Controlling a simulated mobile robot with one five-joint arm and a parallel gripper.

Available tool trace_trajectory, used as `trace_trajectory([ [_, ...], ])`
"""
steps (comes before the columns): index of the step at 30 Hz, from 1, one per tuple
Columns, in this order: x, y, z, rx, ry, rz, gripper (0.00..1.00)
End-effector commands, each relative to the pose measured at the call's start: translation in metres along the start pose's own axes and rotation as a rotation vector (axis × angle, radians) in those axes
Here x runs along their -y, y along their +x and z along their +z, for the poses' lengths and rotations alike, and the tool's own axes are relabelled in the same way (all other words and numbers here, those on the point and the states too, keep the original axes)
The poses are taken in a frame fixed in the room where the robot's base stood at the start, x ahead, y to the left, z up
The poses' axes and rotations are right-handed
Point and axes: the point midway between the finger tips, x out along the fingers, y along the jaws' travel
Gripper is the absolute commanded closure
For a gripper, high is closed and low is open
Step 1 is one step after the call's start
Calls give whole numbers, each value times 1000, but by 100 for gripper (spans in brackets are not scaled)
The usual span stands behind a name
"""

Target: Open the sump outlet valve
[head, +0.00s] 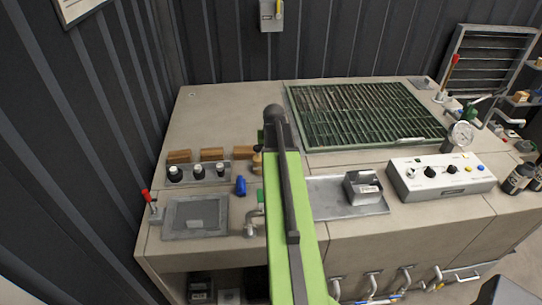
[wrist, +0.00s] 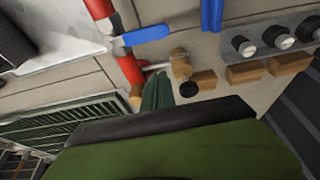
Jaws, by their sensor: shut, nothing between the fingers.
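In the wrist view a red pipe (wrist: 130,68) runs down the picture, with a blue lever handle (wrist: 145,35) lying across it. No label is readable, so I cannot tell whether this is the sump outlet valve. In the head view my green arm covers this spot. My gripper (wrist: 158,82) shows as dark green fingers close together, shut and empty, just below the pipe and a wooden-coloured fitting (wrist: 181,65). I cannot tell whether the fingers touch anything. Red-handled levers stand at the bench's left (head: 148,198) and at the back right (head: 453,65).
A green grating (head: 365,113) covers the bench's back right. The bench's back left is clear.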

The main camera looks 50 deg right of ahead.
Motion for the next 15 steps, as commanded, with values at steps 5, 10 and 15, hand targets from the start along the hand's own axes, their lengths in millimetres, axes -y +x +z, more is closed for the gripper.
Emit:
trace_trajectory([
  [5,0,52,2,0,-1,0,100],
  [10,1,53,20,0,0,0,100],
  [15,1,46,38,0,-1,0,100],
])
